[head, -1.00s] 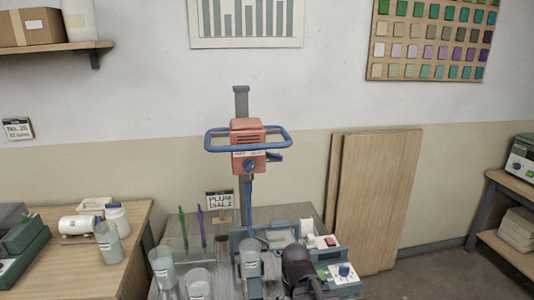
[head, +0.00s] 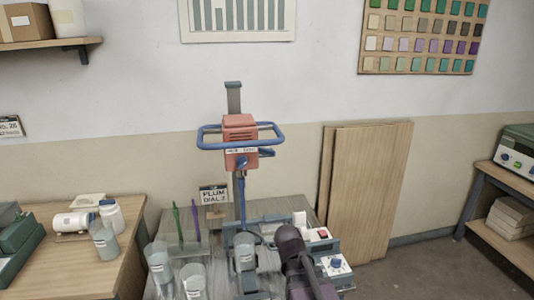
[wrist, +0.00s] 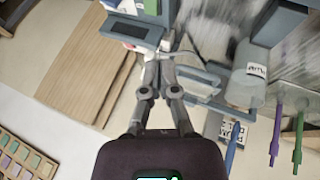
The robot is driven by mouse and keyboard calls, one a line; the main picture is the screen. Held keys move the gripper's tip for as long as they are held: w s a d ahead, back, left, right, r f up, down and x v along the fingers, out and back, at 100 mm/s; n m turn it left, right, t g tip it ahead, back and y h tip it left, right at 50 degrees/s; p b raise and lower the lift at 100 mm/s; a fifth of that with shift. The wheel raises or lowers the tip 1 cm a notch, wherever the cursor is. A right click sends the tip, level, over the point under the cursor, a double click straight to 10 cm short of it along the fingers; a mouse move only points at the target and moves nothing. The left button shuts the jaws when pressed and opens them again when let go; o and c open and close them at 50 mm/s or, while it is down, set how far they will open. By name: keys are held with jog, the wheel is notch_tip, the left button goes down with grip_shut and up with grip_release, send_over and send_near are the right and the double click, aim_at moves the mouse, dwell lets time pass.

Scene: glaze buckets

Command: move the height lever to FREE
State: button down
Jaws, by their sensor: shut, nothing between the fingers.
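A red mixer head (head: 240,133) with a blue guard bar (head: 212,141) rides on a grey upright post (head: 233,98). A white label strip and a blue knob (head: 242,162) show on its front, and a short blue lever-like part (head: 266,152) sticks out at its right side. The label is too small to read, so I cannot tell the lever's setting. My gripper shows in the wrist view (wrist: 161,58), shut and empty, over the mixer's base area. In the head view my dark arm end (head: 291,242) is low, in front of the bench and below the mixer head, apart from it.
A clear bucket (head: 245,254) stands under the mixer, with other buckets (head: 160,262) to its left. A sign reading PLUM DIAL 2 (head: 213,195), green and purple sticks (head: 177,220), and a control box with a dial (head: 336,265) crowd the bench. Boards (head: 370,190) lean right.

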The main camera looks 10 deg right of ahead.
jog(key=w+d+r+n+t+h+p, duration=0.3)
jog(key=w+r+n+t, duration=0.3)
jog(key=w+r, duration=0.65)
jog(key=n+t+y+p, duration=0.4)
jog(key=n+t+y, duration=0.3)
jog(key=n, duration=0.4)
send_near(265, 151)
jog(key=shift+s+d+f, duration=0.1)
jog(key=shift+s+f, duration=0.1)
jog(key=shift+s, duration=1.6)
jog(key=shift+w, duration=5.05)
jog(key=shift+y, duration=0.3)
